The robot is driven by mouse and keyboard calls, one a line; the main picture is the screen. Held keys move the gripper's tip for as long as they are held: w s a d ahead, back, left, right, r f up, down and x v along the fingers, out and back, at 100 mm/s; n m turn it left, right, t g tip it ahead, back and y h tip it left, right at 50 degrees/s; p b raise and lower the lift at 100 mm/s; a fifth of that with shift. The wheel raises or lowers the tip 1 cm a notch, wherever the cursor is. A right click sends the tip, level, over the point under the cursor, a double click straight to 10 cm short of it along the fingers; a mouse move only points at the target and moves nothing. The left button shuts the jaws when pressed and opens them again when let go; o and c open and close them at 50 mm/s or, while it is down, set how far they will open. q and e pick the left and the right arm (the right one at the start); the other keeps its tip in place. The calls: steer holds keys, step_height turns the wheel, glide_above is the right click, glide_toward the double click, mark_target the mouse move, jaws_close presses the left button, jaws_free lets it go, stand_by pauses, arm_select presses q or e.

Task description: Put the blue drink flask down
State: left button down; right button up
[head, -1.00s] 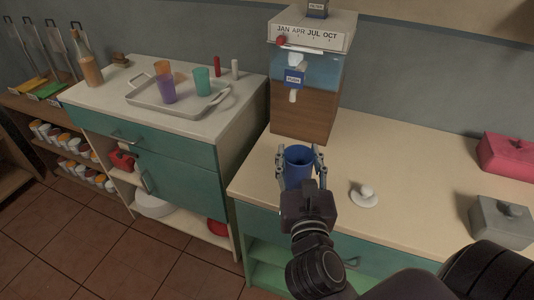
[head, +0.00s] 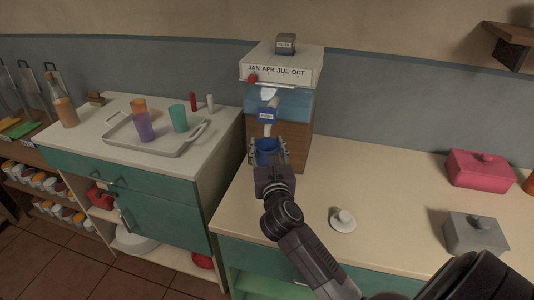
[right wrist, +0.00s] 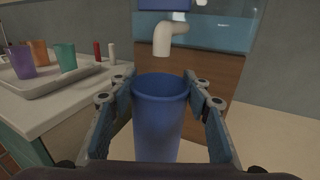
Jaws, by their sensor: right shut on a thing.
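The blue drink flask (head: 267,149) is an open-topped blue cup held upright just in front of the water dispenser (head: 280,100), near its spout (head: 268,129). My right gripper (head: 268,153) is shut on it, with a finger on each side. In the right wrist view the flask (right wrist: 158,115) stands between the two fingers (right wrist: 160,105), below and in front of the spout (right wrist: 168,38). Its base is hidden from the head view, and I cannot tell whether it touches the counter. My left gripper is not in view.
On the left counter, a tray (head: 155,143) holds several cups.

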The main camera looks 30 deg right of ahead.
mark_target(266, 148)
steer(key=shift+f, duration=1.55)
steer(key=shift+a, duration=0.1)
steer(key=shift+f+b, duration=0.15)
steer(key=shift+b, duration=0.15)
steer(key=o, duration=1.4)
steer(key=shift+c, duration=0.2)
